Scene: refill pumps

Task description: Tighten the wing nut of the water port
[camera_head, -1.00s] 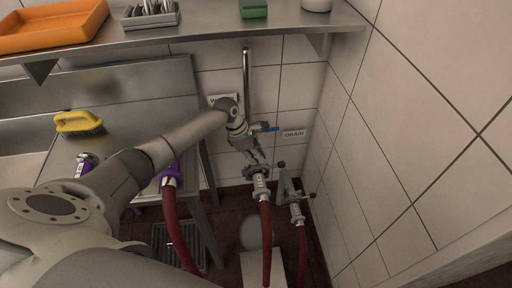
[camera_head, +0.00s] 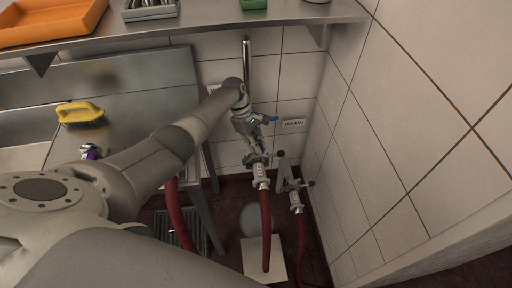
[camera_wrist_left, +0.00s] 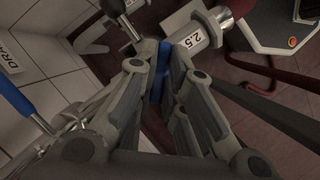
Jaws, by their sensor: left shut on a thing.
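My left gripper (camera_head: 255,151) reaches the water port's clamp (camera_head: 258,160), at the top of a red hose (camera_head: 265,225) below the steel pipe. In the left wrist view, its fingers (camera_wrist_left: 160,72) are closed together beside the metal hose fitting marked 2.5 (camera_wrist_left: 204,37). My right gripper is in neither view.
Right of the water port is the drain port's clamp (camera_head: 293,185) with black knobs, on another red hose. A blue valve handle (camera_head: 269,120) and the DRAIN sign (camera_head: 293,123) are close above. The tiled wall (camera_head: 400,130) bounds the right side.

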